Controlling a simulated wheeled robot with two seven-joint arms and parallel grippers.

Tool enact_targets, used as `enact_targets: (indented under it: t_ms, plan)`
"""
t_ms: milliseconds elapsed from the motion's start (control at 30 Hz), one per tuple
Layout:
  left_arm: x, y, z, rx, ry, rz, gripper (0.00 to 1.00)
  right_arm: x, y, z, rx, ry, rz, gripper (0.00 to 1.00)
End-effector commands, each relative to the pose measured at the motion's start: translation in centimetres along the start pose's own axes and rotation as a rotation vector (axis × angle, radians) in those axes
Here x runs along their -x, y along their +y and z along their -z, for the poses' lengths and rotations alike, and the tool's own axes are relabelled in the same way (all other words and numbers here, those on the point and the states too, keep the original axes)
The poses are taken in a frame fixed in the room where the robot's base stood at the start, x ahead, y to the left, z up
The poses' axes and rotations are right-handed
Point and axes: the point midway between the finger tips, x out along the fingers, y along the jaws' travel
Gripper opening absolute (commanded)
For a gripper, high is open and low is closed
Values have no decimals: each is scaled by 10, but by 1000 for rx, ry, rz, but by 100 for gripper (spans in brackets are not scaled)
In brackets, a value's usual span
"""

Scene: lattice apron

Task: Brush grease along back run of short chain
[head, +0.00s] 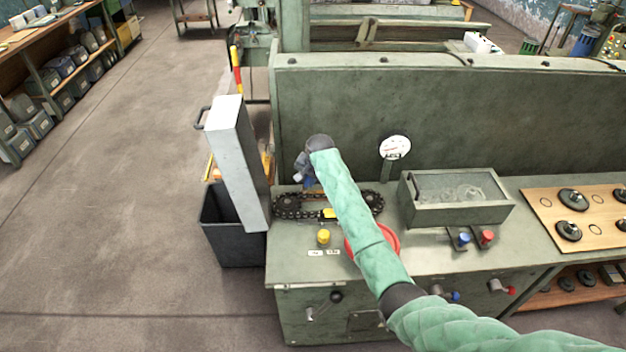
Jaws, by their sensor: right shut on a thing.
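The short chain (297,214) is a dark loop around two sprockets lying flat on the green machine top; my right arm crosses over its middle. The left sprocket (287,202) shows clearly, and the right one (373,201) shows just beyond my arm. My right gripper (303,177) is above the back run, near its left part. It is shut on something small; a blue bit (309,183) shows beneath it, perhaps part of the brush. My wrist hides most of the held thing, and I cannot tell whether it touches the chain. My left gripper is out of view.
A grey panel (236,165) stands upright at the machine's left end, beside a dark bin (229,250). A red ring (391,238) lies partly under my arm. A yellow knob (323,237), a dial (395,148) and a grey tray (455,215) are nearby. The high back wall (480,110) closes the rear.

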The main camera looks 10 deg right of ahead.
Motion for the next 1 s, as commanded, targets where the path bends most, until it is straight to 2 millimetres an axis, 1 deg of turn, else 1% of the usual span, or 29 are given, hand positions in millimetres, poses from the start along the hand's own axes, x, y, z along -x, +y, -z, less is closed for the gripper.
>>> enact_targets:
  t_ms: [200, 567, 1000]
  plan:
    - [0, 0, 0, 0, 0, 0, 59, -3, -13, -7, 1, 0, 1, 0]
    - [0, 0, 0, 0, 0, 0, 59, -2, -15, -8, 1, -1, 2, 0]
    - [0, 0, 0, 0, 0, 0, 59, 30, -24, -2, 0, 0, 1, 0]
